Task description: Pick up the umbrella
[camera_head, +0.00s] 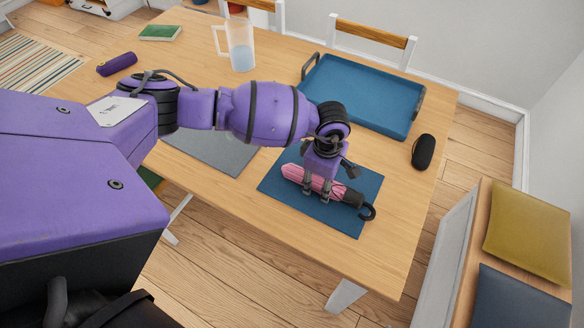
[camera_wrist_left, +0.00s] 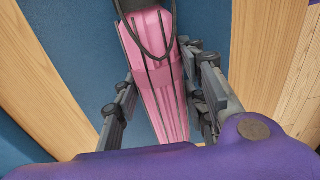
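The folded umbrella (camera_head: 296,174) is pink with a black hooked handle. It lies flat on a dark blue placemat (camera_head: 349,223) on the table, with its handle toward the right front. My left gripper (camera_head: 316,192) points down over the umbrella's middle, with one finger on each side of it. The left wrist view shows the pink umbrella (camera_wrist_left: 159,80) between the two open fingers of my left gripper (camera_wrist_left: 160,70). A small gap shows at the left finger; whether the right finger touches is unclear. My right gripper is not in view.
A blue tray (camera_head: 365,92) stands behind the placemat, with a black oval object (camera_head: 423,151) to its right. A pitcher (camera_head: 240,47), purple case (camera_head: 117,64) and green book (camera_head: 160,33) are farther back. Grey placemat (camera_head: 215,151) lies left. Cushioned bench (camera_head: 527,232) is at right.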

